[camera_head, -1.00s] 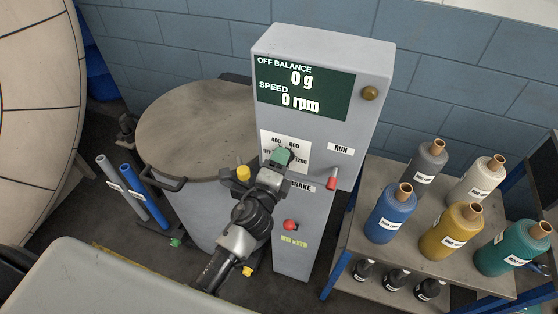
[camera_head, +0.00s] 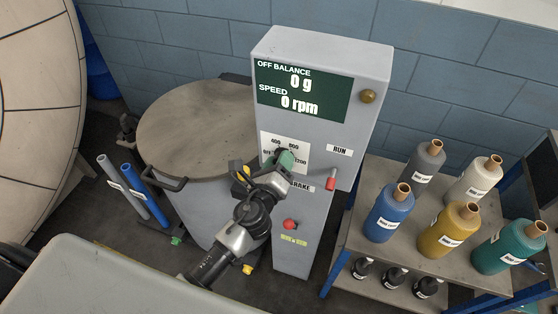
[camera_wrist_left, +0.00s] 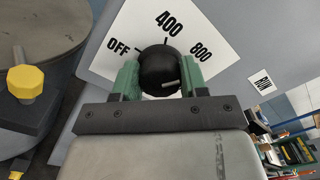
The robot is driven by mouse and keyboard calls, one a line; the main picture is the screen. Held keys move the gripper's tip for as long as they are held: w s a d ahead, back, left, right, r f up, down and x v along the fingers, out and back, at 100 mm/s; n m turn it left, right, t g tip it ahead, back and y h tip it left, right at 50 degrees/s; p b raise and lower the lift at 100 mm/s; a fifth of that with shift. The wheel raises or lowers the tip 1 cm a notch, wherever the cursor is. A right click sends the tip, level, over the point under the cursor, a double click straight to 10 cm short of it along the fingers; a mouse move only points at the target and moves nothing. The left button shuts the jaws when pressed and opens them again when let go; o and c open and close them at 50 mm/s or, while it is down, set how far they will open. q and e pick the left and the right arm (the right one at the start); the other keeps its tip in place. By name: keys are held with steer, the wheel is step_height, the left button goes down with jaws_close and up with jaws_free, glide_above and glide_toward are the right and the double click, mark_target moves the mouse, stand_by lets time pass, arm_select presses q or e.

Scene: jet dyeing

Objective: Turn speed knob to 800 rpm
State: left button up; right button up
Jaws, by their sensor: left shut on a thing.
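The speed knob (camera_wrist_left: 158,68) is round and black on a white dial plate (camera_wrist_left: 205,32) marked OFF, 400 and 800 in the left wrist view; 1200 also shows in the head view. A pale mark is on the knob's lower right. My left gripper (camera_wrist_left: 160,80) is shut on the knob, one green finger on each side. In the head view, my left gripper (camera_head: 284,160) covers most of the knob and part of the dial. The display (camera_head: 303,92) reads 0 g off balance and 0 rpm. My right gripper is not in view.
A red-tipped lever (camera_head: 331,180) sits below the RUN label, and a red button (camera_head: 290,224) is lower on the panel. A round lidded drum (camera_head: 195,128) stands left of the panel. A shelf (camera_head: 350,218) with several bottles stands at the right.

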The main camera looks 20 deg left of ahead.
arm_select(q)
steer(key=shift+f, duration=0.1)
stand_by(0.3)
steer(key=o, duration=0.9)
steer(key=shift+o, duration=0.2)
steer(key=s+b, duration=0.3)
steer(key=s, duration=0.7)
steer(key=shift+s+a, duration=0.15)
steer(key=shift+s, duration=0.25)
